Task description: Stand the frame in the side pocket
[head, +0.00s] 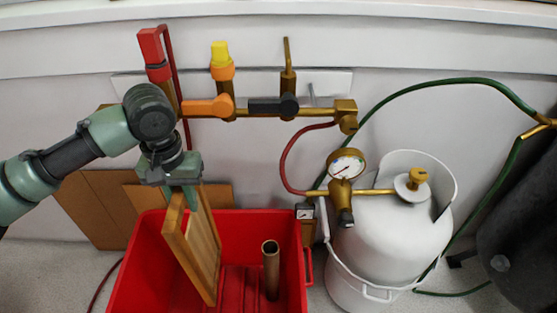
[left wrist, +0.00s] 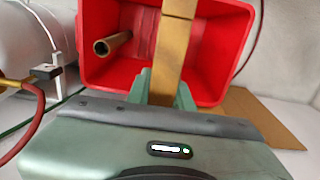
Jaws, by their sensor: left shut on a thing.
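The wooden frame (head: 207,241) is upright and a little tilted, with its lower part down inside the red crate (head: 255,222). My left gripper (head: 184,195) is shut on the top of the frame. In the left wrist view the frame (left wrist: 174,40) runs from between my left gripper's fingers (left wrist: 162,88) into the crate (left wrist: 215,55). I cannot tell whether its lower end touches the crate floor. No separate side pocket can be made out. My right gripper is not in view.
A brass tube (head: 271,270) stands in the crate, right of the frame. A white gas tank (head: 385,250) with a gauge (head: 346,164) stands close on the right. Brass piping with valves (head: 262,107) runs along the wall behind. Brown boards (head: 95,210) lean at the left.

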